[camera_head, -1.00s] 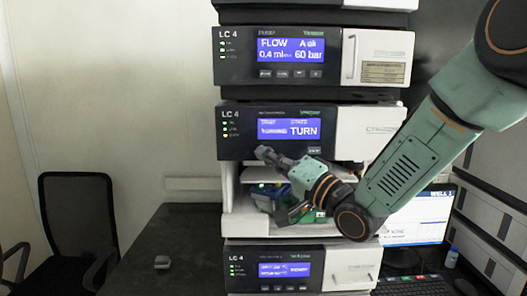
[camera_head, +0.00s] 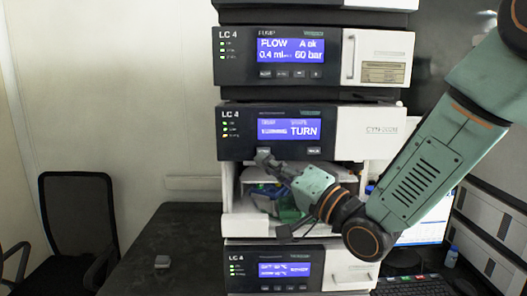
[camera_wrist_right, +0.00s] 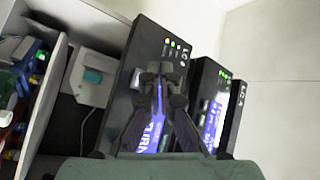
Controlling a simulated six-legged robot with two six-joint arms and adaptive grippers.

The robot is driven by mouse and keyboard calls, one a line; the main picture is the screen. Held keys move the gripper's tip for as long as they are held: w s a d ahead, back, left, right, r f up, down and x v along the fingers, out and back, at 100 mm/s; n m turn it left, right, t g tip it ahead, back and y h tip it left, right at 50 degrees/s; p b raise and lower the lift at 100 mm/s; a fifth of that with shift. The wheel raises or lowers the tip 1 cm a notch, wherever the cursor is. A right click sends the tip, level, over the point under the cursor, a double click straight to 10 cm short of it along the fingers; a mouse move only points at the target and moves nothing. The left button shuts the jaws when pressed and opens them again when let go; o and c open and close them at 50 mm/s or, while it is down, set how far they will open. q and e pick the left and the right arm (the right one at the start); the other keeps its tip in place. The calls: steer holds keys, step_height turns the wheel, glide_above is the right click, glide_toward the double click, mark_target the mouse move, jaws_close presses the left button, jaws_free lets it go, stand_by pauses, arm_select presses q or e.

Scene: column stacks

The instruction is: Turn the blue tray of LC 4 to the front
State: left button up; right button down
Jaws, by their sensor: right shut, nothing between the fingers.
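The LC 4 module with the "TURN" display (camera_head: 287,130) stands in the middle of the stack, with small buttons under its screen. Below it is an open bay (camera_head: 230,222). A blue part (camera_head: 262,187), probably the blue tray, and a green part (camera_head: 289,210) show inside, partly hidden by my right gripper. Which tray faces front I cannot tell. My right gripper (camera_head: 264,158) is shut and empty, its tip just below the left button. In the right wrist view its fingers (camera_wrist_right: 160,72) overlap the module's front panel; coloured items (camera_wrist_right: 36,62) show at left. My left gripper is not in view.
The LC 4 pump module (camera_head: 290,58) is above and another LC 4 module (camera_head: 285,270) below. A monitor (camera_head: 425,220) and keyboard (camera_head: 412,286) stand at right. The dark bench (camera_head: 175,240) left of the stack is mostly clear. A chair (camera_head: 75,225) stands at far left.

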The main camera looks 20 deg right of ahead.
steer(key=shift+s+a, duration=0.25)
steer(key=shift+s, duration=0.65)
